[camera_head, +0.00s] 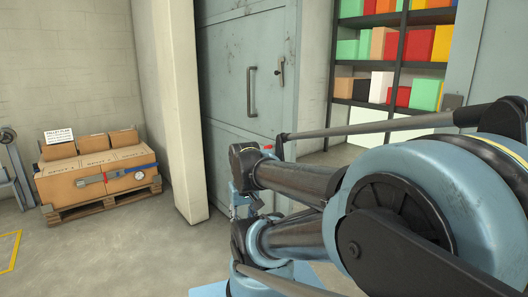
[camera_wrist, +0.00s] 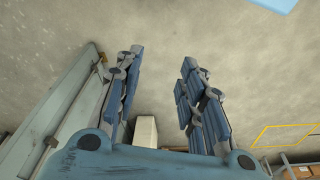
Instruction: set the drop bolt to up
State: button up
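The grey-blue metal door (camera_head: 228,70) stands in the middle of the head view, with a long pull handle (camera_head: 251,91) and a small lever latch (camera_head: 281,72) near its right edge. I cannot make out the drop bolt; the lower door is partly hidden behind my arm.
A pallet of cartons (camera_head: 92,165) stands at the left by the wall. A pale pillar (camera_head: 175,110) stands left of the door. Shelves (camera_head: 398,60) with coloured boxes are at the back right. Yellow floor marking (camera_head: 10,250) lies at far left.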

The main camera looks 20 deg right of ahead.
jog(key=w+d+r+m+h, duration=0.2)
jog(key=w+d+r+h, duration=0.15)
jog(key=w, duration=0.45)
jog(key=w+d+r+m+h, duration=0.1)
jog(key=w+d+r+h, duration=0.15)
jog(key=w+d, duration=0.4)
jog(key=w+d+r+m+h, duration=0.2)
jog(key=w+d+r+h, duration=0.1)
jog(key=w, duration=0.6)
jog(key=w+a+f+m+t+h, duration=0.1)
jog(key=w+f+m+t+h, duration=0.2)
jog(key=w, duration=0.8)
jog(key=w+a+f+m+t+h, duration=0.1)
jog(key=w+m+h, duration=0.3)
jog(key=w, duration=0.7)
jog(key=shift+n+h, duration=0.5)
jog(key=shift+n, duration=0.2)
jog(key=x, duration=1.7)
jog(key=shift+w+d, duration=0.2)
jog(key=shift+d, duration=0.1)
grip_shut()
